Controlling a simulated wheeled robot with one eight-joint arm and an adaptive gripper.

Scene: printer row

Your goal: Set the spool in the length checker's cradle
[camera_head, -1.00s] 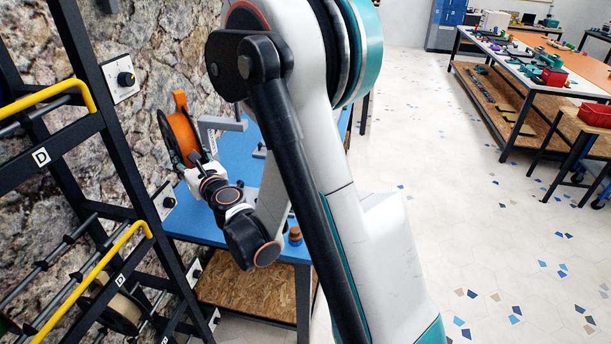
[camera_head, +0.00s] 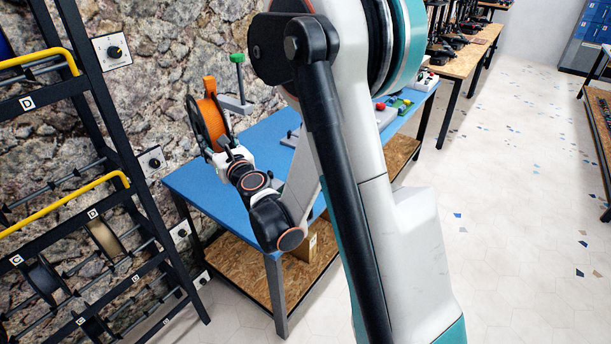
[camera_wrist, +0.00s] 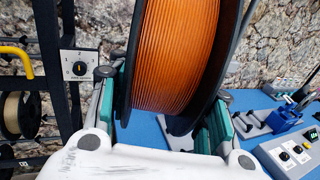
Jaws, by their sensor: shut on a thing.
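The spool (camera_head: 210,122), orange filament between black flanges, is held upright above the blue table at the wall. My gripper (camera_head: 226,154) is shut on it. In the wrist view the spool (camera_wrist: 176,55) fills the upper middle, with the fingers of my gripper (camera_wrist: 165,105) on either side of its lower part. A grey bracket (camera_head: 236,104) and a green-topped post (camera_head: 238,75) show just behind the spool; I cannot tell whether they belong to the length checker. The cradle cannot be made out; the spool and my arm hide part of the table.
The blue table (camera_head: 205,187) has bare surface at its near left. A grey control box (camera_wrist: 292,152) and a blue device (camera_wrist: 284,118) stand on it at right in the wrist view. A black spool rack (camera_head: 95,120) with yellow rails stands close on the left.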

